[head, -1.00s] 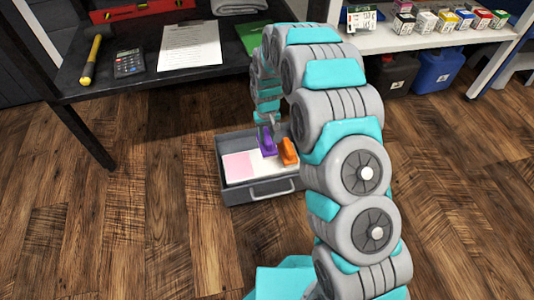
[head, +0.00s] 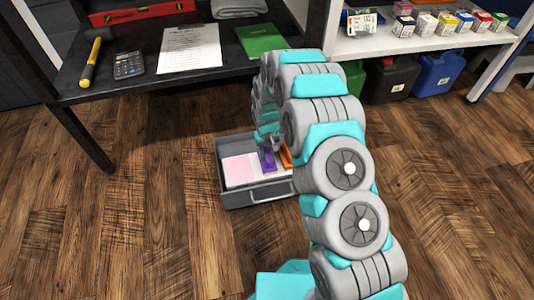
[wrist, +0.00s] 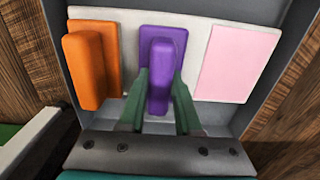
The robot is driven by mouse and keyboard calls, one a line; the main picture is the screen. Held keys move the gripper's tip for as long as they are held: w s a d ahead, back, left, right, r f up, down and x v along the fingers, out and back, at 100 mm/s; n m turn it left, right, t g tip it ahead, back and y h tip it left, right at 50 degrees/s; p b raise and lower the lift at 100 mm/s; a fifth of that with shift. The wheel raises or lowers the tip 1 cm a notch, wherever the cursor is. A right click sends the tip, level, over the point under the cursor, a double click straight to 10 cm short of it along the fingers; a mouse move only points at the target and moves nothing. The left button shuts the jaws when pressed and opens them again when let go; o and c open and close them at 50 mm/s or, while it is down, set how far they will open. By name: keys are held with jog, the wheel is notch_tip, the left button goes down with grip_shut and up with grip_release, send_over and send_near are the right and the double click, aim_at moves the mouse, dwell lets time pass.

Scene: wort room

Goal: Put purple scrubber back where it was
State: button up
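The purple scrubber (wrist: 160,60) stands upright over a purple patch on the white liner (wrist: 120,14) of a grey drawer-like tray, in the wrist view. My gripper (wrist: 160,82) has its two green fingers on either side of the scrubber, close against it. Whether the scrubber's underside touches the patch is hard to tell. The purple scrubber (head: 267,160) also shows in the head view, below my gripper (head: 270,142). The orange scrubber (wrist: 86,65) stands on an orange patch to its left in the wrist view. A pink patch (wrist: 238,62) to the right is bare.
The grey tray (head: 222,190) sits on the wooden floor, with walls and a front handle. A dark table (head: 105,92) with hammer, calculator and papers is behind it. A white shelf (head: 385,42) with small boxes is at the back right. Floor to the left is clear.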

aim_at(267, 152)
jog(key=o, duration=0.5)
jog(key=shift+c, duration=0.2)
jog(key=shift+r, duration=0.1)
notch_tip(267, 152, up, 12)
jog(key=p, duration=0.1)
jog(key=s+d+r, duration=0.5)
jog(key=s+r, duration=0.1)
jog(key=r, duration=0.4)
jog(key=s+d+r+m, duration=0.1)
jog(key=s+d+r, duration=0.25)
jog(key=s, duration=0.35)
jog(key=s+d+r+g, duration=0.1)
jog(key=s+d+r, duration=0.2)
jog(key=s+r, duration=0.3)
jog(key=s+d+r+m, duration=0.1)
jog(key=s+d+r, duration=0.2)
jog(key=s, duration=0.5)
jog(key=s+d+r+m, duration=0.1)
jog(key=s+d, duration=0.2)
jog(key=s, duration=1.1)
jog(key=shift+s+r+g, duration=0.2)
jog(key=shift+r+g, duration=0.15)
jog(key=shift+g, duration=0.05)
